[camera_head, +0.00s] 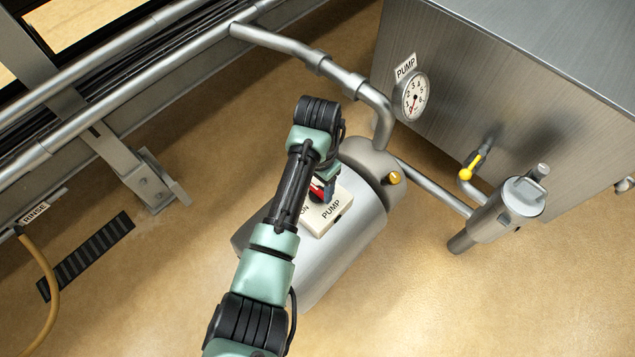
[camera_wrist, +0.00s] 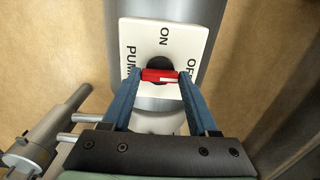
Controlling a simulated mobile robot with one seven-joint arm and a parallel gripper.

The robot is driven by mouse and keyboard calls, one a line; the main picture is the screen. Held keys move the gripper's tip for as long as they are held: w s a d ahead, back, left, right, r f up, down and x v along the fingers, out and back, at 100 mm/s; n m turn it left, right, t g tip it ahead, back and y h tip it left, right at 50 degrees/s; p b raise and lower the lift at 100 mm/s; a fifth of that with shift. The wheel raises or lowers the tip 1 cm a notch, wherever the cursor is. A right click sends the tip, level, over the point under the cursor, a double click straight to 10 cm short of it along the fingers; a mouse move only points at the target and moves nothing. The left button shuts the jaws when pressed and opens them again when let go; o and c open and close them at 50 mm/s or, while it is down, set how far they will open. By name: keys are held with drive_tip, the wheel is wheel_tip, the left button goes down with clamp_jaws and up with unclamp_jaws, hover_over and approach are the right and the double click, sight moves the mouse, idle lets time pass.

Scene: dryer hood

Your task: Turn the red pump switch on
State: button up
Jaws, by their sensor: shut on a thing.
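The red pump switch (camera_wrist: 160,75) is a small red handle on a round black base. It sits on a white plate (camera_wrist: 133,30) marked ON, OFF and PUMP. In the wrist view the handle lies crosswise, its right end toward OFF; ON is above it. My gripper (camera_wrist: 158,76) is shut on the handle, one blue finger at each end. In the head view my gripper (camera_head: 324,190) is over the plate (camera_head: 328,215), and a bit of the red switch (camera_head: 316,186) shows beside it. My arm hides part of the ON label there.
The plate sits on a steel pump body (camera_head: 345,255). A steel tank (camera_head: 490,90) with a PUMP gauge (camera_head: 415,97) stands behind right. A yellow-handled valve (camera_head: 472,166) and a steel filter housing (camera_head: 508,208) are at the right. Pipes (camera_head: 270,38) run at upper left.

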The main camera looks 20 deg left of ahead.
drive_tip(key=shift+r, duration=0.15)
drive_tip(key=n+p, duration=0.2)
drive_tip(key=p, duration=0.2)
drive_tip(key=shift+d+r+n, duration=0.1)
drive_tip(key=shift+r+n, duration=0.05)
drive_tip(key=shift+n, duration=0.25)
drive_tip(key=n+p, duration=0.4)
drive_tip(key=n, duration=0.1)
drive_tip(key=shift+n, duration=0.3)
drive_tip(key=n+p, duration=0.1)
drive_tip(key=n, duration=0.4)
drive_tip(key=shift+w+p, duration=0.1)
drive_tip(key=shift+p, duration=0.25)
drive_tip(key=shift+f+n+p, duration=0.2)
drive_tip(key=shift+n+p, duration=0.15)
drive_tip(key=shift+n, duration=1.75)
drive_tip(key=o, duration=1.4)
